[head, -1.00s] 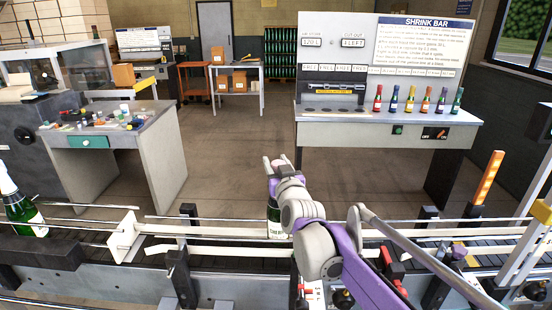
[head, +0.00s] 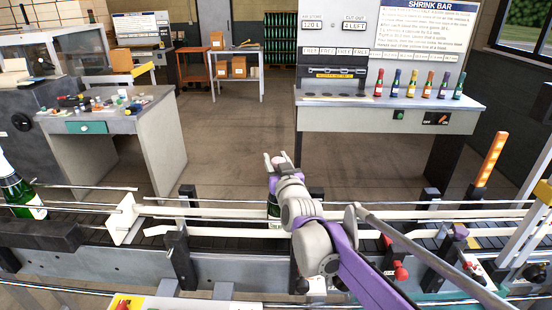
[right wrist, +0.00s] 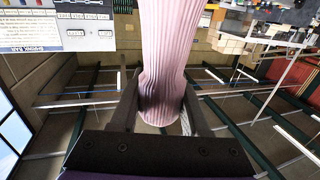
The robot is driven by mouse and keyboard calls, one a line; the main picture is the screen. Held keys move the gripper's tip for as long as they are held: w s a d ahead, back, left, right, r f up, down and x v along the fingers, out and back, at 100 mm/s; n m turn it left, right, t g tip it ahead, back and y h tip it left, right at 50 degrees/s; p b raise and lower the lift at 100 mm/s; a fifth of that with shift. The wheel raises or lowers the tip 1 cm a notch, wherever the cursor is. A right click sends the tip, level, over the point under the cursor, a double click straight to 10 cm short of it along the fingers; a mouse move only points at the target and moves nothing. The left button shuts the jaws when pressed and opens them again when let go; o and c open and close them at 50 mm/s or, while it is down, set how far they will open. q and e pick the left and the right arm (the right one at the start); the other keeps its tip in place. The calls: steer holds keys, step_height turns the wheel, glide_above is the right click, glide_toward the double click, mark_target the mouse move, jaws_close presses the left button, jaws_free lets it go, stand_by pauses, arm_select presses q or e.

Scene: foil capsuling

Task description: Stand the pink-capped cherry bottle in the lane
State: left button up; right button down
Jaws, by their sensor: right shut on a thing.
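The cherry bottle's pink, pleated cap (right wrist: 165,60) fills the middle of the right wrist view, between the two fingers. My right gripper (head: 279,161) is shut on this capped neck, above the conveyor. The bottle's dark green body (head: 273,209) hangs upright below the gripper, partly hidden by my wrist. The lane (head: 220,233) runs between pale guide rails on the conveyor. The bottle's lower end is at the rails; I cannot tell whether its base touches the belt. My left gripper is not in view.
A white plate (head: 124,220) stands across the lane to the left. Another green bottle (head: 20,195) stands at the far left. An orange light (head: 491,158) and posts stand at the right. Behind are a bench with small parts (head: 110,116) and the shrink bar counter (head: 390,105).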

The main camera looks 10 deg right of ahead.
steer(key=shift+r, duration=0.1)
steer(key=shift+c, duration=1.5)
jaws_free()
steer(key=shift+s, duration=0.6)
steer(key=s+b, duration=0.1)
steer(key=s, duration=0.8)
steer(key=shift+s, duration=0.35)
steer(key=shift+a, duration=0.1)
